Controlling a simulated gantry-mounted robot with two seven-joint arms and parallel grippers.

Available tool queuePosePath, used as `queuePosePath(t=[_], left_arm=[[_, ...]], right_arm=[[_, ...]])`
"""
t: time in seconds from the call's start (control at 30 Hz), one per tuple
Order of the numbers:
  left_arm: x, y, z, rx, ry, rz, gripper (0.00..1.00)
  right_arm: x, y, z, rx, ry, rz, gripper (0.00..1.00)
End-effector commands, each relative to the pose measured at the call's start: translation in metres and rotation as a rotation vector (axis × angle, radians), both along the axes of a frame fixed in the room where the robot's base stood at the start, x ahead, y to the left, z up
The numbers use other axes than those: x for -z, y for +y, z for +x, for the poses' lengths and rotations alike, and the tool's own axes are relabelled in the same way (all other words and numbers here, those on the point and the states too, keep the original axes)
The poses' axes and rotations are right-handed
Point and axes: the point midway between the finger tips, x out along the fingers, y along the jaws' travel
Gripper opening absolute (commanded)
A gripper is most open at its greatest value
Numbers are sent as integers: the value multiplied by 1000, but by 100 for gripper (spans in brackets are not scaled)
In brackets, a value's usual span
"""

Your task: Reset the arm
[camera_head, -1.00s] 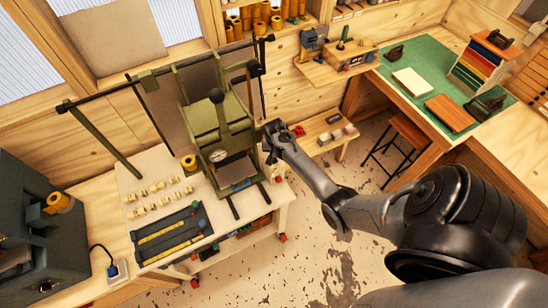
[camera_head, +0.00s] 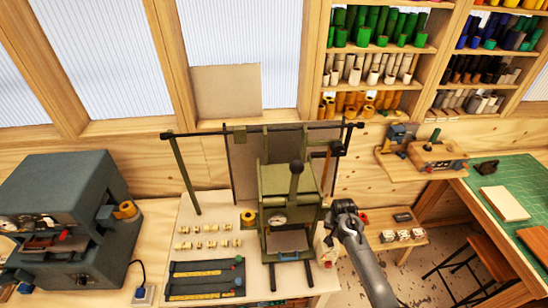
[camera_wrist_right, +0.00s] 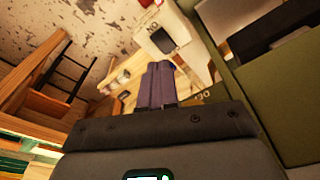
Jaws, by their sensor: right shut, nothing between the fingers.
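My right gripper (camera_head: 343,207) is in the head view, at the right side of the olive-green press (camera_head: 290,205) on the bench. Its arm comes up from the lower right. In the right wrist view its fingers (camera_wrist_right: 160,84) are together, with nothing between them. The press's green side fills the right of that view, close beside the gripper. I cannot tell whether they touch. My left gripper is not in view.
A blue-grey machine (camera_head: 65,215) stands at the left. Small brass pieces (camera_head: 208,237) and dark trays (camera_head: 205,278) lie on the bench (camera_head: 160,245). A low side table (camera_head: 400,225) and a green mat (camera_head: 505,185) are at the right. Shelves of foil rolls (camera_head: 375,70) line the back wall.

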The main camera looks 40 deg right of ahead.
Motion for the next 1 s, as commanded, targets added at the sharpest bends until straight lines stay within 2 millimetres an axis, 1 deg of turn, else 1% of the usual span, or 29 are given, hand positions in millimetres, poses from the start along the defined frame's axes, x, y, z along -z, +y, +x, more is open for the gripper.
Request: queuePosePath(t=[0.07,0.17,0.27,0.3,0.37,0.4,0.47,0.5,0.57,0.6,0.67,0.7,0.77,0.8,0.87,0.9,1.0], left_arm=[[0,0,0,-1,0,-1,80],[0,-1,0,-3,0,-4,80],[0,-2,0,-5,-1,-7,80],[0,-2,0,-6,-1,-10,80],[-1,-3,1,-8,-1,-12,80],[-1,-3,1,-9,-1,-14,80],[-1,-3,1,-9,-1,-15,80],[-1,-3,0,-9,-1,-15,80],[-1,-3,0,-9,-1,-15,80],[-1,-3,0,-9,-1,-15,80],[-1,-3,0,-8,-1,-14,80],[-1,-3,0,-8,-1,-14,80],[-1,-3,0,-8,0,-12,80],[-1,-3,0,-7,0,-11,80],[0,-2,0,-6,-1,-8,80],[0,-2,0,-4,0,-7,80],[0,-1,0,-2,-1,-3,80]], right_arm=[[6,0,-8,0,15,0,0],[22,1,-28,0,52,2,0],[46,8,-61,-17,115,2,0],[57,14,-79,-35,145,-4,0],[67,25,-103,-78,178,-21,0],[69,36,-116,-117,191,-35,0],[69,56,-135,-191,204,-55,0],[65,74,-146,-256,207,-64,0],[55,105,-159,-366,199,-70,0],[47,127,-166,-440,189,-70,0],[30,161,-175,-556,165,-63,0],[16,184,-180,-631,145,-57,0],[-7,215,-185,-738,106,-48,0],[-23,234,-188,-804,77,-41,0],[-49,260,-189,-896,29,-37,0],[-66,274,-188,-950,-4,-37,0],[-105,297,-181,-1055,-85,-53,0]])
